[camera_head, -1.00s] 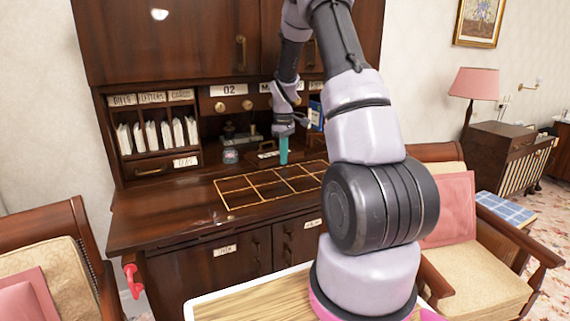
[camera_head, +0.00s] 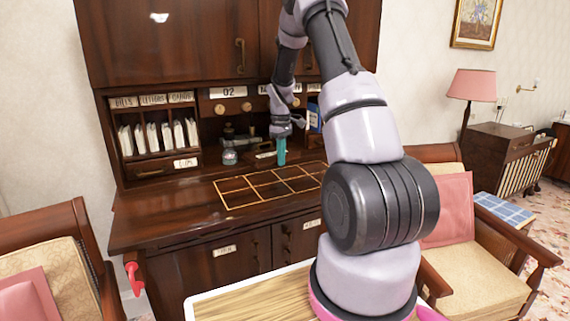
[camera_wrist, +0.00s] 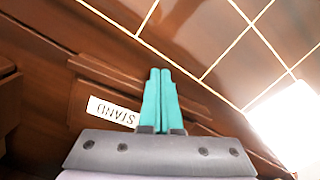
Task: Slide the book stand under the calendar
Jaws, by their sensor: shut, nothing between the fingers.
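A gold-lined grid (camera_head: 268,186) on the desk top appears to be the calendar; its lines (camera_wrist: 202,76) also show in the wrist view. My gripper (camera_head: 282,161) points down just behind the grid, beside the labelled piece. In the wrist view its teal fingers (camera_wrist: 160,74) are together and empty, close over the labelled piece. Whether they touch it, I cannot tell.
The front desk top (camera_head: 170,215) is clear. Armchairs flank the desk, one at left (camera_head: 62,262) and one at right.

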